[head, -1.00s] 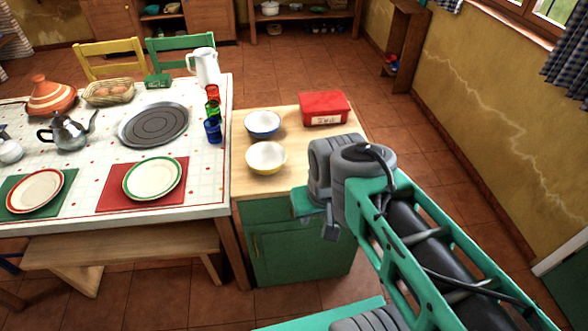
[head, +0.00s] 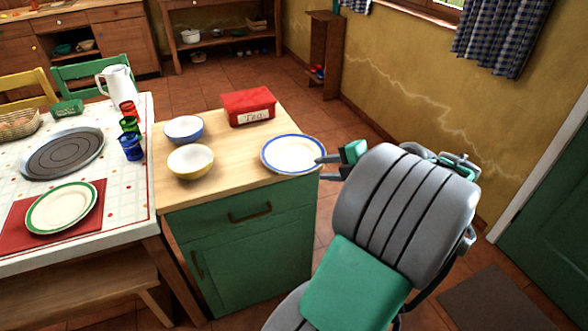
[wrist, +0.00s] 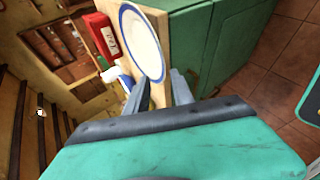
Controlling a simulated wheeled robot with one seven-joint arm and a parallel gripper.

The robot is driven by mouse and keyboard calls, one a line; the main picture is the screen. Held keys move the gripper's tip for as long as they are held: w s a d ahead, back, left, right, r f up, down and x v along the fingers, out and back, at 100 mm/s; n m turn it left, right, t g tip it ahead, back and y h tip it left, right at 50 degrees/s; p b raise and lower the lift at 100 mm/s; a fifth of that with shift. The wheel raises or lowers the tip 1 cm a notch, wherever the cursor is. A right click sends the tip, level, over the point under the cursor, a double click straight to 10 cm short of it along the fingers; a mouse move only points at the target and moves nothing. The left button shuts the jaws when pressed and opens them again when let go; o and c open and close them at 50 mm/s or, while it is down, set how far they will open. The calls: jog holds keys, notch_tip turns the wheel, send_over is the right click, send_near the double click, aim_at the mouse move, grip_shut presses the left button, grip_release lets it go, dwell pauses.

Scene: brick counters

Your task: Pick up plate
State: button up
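A white plate with a blue rim (head: 293,152) lies flat on the wooden top at the right end of the green counter. It also shows in the wrist view (wrist: 140,38). My gripper (head: 321,168) is at the plate's right edge, with its fingers pointing toward it. In the wrist view my gripper (wrist: 160,84) has its two fingers apart, and the near rim of the plate reaches to the space between their tips. I cannot tell whether a finger touches the rim. A green-rimmed plate (head: 62,208) lies on a red mat on the table.
A yellow bowl (head: 190,162), a blue bowl (head: 184,129) and a red box (head: 249,107) stand on the counter left of and behind the plate. Open floor and a yellow wall (head: 408,85) lie to the right.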

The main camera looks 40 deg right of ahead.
aim_at(311, 169)
jog(key=shift+n+t, duration=0.4)
jog(key=shift+n, duration=0.1)
jog(key=w+f, duration=0.4)
jog(key=shift+w+d+f, duration=0.15)
jog(key=shift+w+d, duration=0.2)
jog(key=shift+w, duration=0.05)
grip_shut()
dwell(0.8)
